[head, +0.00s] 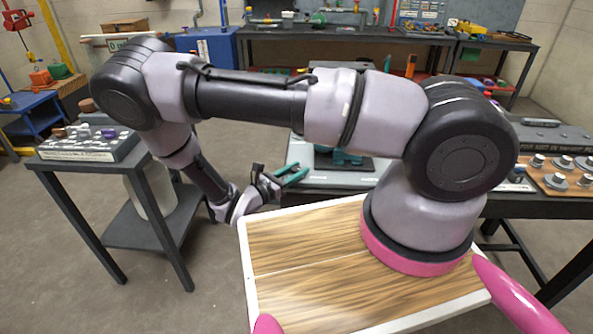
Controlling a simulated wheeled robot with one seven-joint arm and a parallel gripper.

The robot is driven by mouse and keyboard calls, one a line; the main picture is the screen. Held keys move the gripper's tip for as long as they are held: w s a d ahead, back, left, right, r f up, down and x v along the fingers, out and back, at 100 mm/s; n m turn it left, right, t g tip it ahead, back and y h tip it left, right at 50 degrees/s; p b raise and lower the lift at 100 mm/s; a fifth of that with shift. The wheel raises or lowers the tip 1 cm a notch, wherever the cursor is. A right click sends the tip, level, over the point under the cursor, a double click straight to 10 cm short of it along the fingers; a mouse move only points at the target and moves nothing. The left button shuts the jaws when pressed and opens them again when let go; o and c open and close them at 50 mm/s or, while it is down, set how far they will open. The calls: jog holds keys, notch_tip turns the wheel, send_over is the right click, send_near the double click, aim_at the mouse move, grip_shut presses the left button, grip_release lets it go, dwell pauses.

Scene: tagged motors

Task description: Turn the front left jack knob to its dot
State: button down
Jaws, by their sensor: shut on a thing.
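My gripper (300,174) is low behind the wooden top, at the near left edge of a grey bench (322,181). Its teal fingers point right, toward a teal motor (345,158) on a dark plate on that bench. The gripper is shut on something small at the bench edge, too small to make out. The front left jack knob and its dot cannot be told apart here. My arm hides part of the bench and whatever lies behind it.
A dark side table (75,165) at the left carries a grey panel (85,146) with several knobs. At the right, a wooden board (560,180) holds several metal pieces. A long workbench (350,34) stands at the back. Open floor lies between the left table and the wooden top.

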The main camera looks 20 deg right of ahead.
jog(key=shift+m+g+h, duration=0.3)
jog(key=shift+m+g, duration=0.1)
jog(key=shift+g, duration=0.1)
jog(key=m+g+h, duration=0.1)
jog(key=m+g, duration=0.1)
jog(key=g, duration=0.2)
jog(key=m+g+h, duration=0.1)
jog(key=m+g, duration=0.2)
jog(key=g, duration=0.1)
jog(key=m+g+y, duration=0.1)
jog(key=m+g, duration=0.2)
jog(key=g, duration=0.1)
jog(key=m+g+y, duration=0.1)
jog(key=m+g, duration=0.1)
jog(key=g, duration=0.2)
jog(key=shift+m, duration=0.4)
jog(key=shift+g, duration=0.5)
jog(key=c, duration=0.5)
grip_release()
